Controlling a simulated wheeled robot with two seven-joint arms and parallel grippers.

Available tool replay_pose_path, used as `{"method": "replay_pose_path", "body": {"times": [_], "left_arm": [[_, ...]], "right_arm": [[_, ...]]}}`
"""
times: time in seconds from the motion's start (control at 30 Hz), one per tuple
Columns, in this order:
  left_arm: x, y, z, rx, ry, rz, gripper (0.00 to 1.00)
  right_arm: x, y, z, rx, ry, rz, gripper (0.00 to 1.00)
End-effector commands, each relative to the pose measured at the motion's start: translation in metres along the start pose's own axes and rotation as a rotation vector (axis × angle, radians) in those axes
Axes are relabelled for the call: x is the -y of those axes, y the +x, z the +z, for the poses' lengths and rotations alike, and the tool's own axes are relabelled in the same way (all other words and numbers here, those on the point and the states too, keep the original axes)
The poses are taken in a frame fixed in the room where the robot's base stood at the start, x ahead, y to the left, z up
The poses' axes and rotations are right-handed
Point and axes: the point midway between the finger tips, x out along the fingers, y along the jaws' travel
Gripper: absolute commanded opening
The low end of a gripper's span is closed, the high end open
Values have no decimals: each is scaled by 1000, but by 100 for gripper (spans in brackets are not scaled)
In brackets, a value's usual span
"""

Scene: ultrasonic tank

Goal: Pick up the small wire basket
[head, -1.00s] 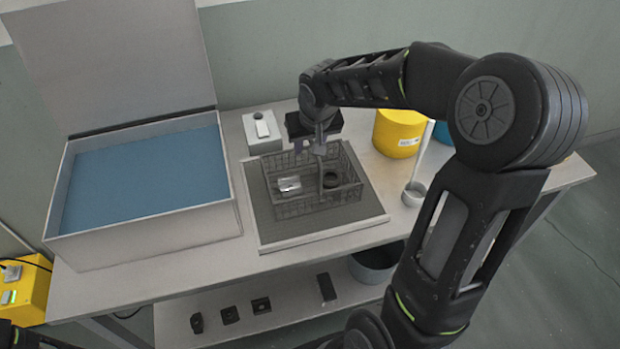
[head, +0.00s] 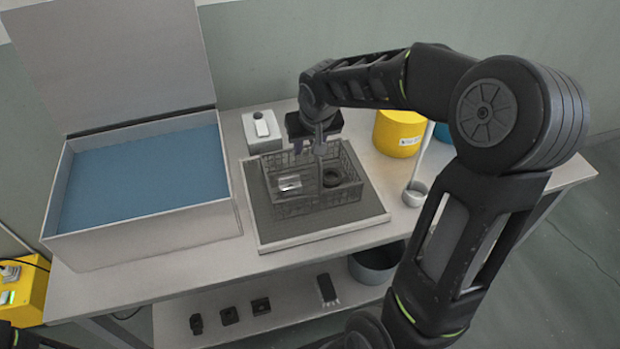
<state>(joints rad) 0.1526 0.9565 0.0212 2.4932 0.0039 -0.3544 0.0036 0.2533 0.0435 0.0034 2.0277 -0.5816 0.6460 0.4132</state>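The small wire basket (head: 305,207) is a dark mesh box resting on a grey mat (head: 262,232) with a pale rim. Inside it lie a shiny clear-and-silver piece (head: 289,184) on the left and a black ring (head: 345,176) on the right. My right gripper (head: 308,150) points down over the basket's far side. Its fingers look apart, with nothing clearly held between them. The dark mesh blurs the fingertips, so I cannot tell whether they touch the wire. My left gripper is out of view.
A tank of blue liquid (head: 140,180) with a raised lid stands left. A small white box (head: 262,132) is behind the mat. A yellow tub (head: 398,133) and a small grey cup (head: 414,194) stand right. Several small dark parts lie on the lower shelf (head: 290,309).

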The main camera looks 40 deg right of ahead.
Motion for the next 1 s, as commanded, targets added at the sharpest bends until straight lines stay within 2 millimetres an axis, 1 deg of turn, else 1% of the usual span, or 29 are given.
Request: {"method": "replay_pose_path", "body": {"times": [0.13, 0.57, 1.0], "left_arm": [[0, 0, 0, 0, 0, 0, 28], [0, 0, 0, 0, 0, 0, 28], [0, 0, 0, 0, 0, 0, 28]], "right_arm": [[0, 0, 0, 0, 0, 0, 35], [0, 0, 0, 0, 0, 0, 0], [0, 0, 0, 0, 0, 0, 0]]}}
